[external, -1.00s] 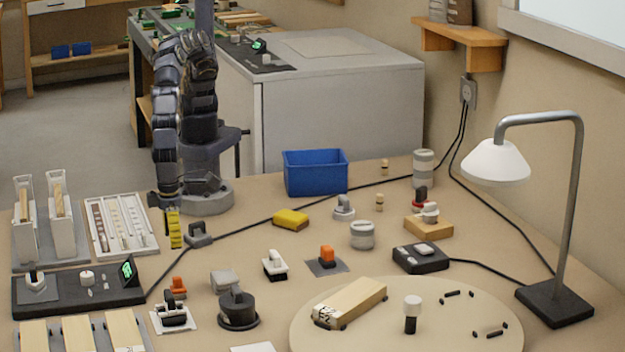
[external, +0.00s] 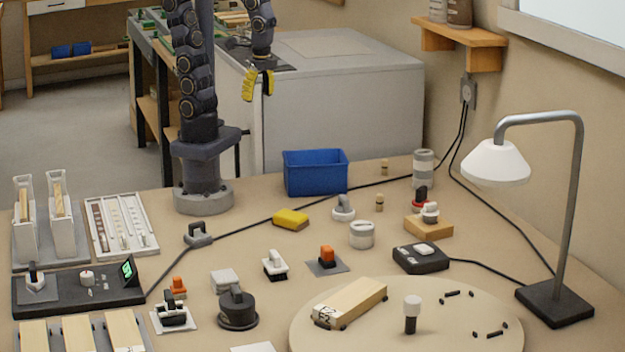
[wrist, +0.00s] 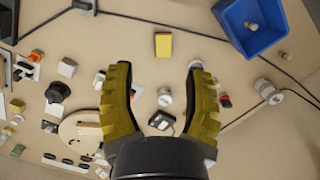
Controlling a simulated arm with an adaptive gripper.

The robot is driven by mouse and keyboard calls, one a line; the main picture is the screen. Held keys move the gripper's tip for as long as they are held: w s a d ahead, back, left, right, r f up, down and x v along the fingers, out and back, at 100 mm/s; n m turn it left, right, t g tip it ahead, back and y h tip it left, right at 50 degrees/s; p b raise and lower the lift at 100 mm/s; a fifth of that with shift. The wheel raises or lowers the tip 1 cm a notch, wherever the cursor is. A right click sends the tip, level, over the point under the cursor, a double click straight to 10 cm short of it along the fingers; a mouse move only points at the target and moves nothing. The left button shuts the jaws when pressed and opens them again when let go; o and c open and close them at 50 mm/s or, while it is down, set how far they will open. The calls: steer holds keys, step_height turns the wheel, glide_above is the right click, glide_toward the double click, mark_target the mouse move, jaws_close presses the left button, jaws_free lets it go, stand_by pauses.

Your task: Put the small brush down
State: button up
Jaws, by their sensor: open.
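My gripper (external: 258,85) is raised high above the back of the bench in the external view, fingers pointing down. Its two yellow fingers are spread with nothing between them, as the wrist view also shows (wrist: 158,75). I cannot tell for sure which small thing is the brush. One upright piece with a white top and dark lower part (external: 411,314) stands on the round board (external: 460,338). A small grey piece with a dark top (external: 198,235) sits on the bench left of the yellow block. My gripper touches none of these.
A blue bin (external: 316,173) stands at the back; it also shows in the wrist view (wrist: 238,38). A yellow block (external: 290,219) lies in front of it. A lamp (external: 570,200) stands at right. Several small parts and a black cable cover the bench, with bare patches between.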

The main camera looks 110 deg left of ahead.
steer(key=s+a+n, duration=0.2)
steer(key=s+n, duration=0.1)
steer(key=s, duration=0.4)
steer(key=shift+f, duration=0.35)
steer(key=shift+w, duration=0.1)
stand_by(0.5)
